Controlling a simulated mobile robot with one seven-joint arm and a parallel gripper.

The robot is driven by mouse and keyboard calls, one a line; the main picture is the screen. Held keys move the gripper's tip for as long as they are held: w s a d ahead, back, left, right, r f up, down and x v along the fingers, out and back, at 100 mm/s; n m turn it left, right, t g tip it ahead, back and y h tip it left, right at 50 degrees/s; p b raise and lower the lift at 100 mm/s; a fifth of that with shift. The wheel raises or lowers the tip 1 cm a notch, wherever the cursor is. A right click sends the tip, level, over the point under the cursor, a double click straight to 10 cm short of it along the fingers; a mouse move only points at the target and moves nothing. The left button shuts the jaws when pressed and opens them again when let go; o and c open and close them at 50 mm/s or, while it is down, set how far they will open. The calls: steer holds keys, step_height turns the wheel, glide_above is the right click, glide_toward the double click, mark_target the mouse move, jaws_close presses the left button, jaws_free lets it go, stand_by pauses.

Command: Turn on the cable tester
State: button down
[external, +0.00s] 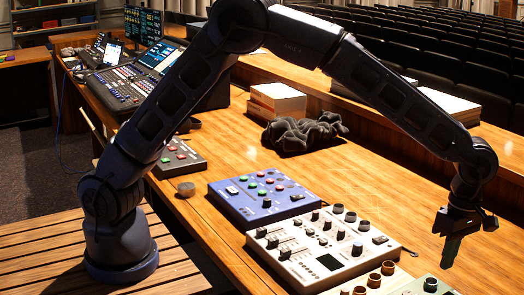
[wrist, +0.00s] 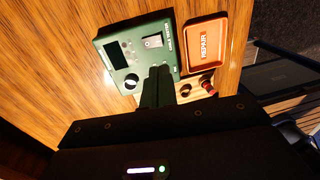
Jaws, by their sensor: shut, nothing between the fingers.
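The cable tester (wrist: 172,62) is a green box with a dark screen (wrist: 116,55), a black and white knob (wrist: 131,81) and a pale rocker switch (wrist: 152,41). Its lettering is hard to read in the wrist view. My gripper (wrist: 158,72) is shut and empty, with its fingers over the box's lower part, below the switch in the picture. Whether they touch the box I cannot tell. In the external view my gripper (external: 447,264) points down at the right. A pale green box (external: 415,289) at the bottom edge, partly cut off, appears to be the tester.
An orange tray marked REPAIR (wrist: 207,24) lies beside the tester. Small knobs, one red (wrist: 207,86), stand below the tray in the picture. A white mixer (external: 345,270) and a blue box (external: 245,212) sit on the wooden desk.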

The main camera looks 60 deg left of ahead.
steer(key=f, duration=0.4)
steer(key=s+f, duration=0.1)
steer(key=f, duration=0.8)
steer(key=shift+s, duration=0.3)
steer(key=shift+s+f, duration=0.15)
steer(key=shift+f, duration=0.1)
steer(key=shift+w+r, duration=0.1)
steer(key=shift+w, duration=0.15)
steer(key=shift+w+r, duration=0.2)
steer(key=shift+w, duration=0.4)
step_height(320, 180, up, 14)
steer(key=s, duration=0.1)
steer(key=shift+s, duration=0.35)
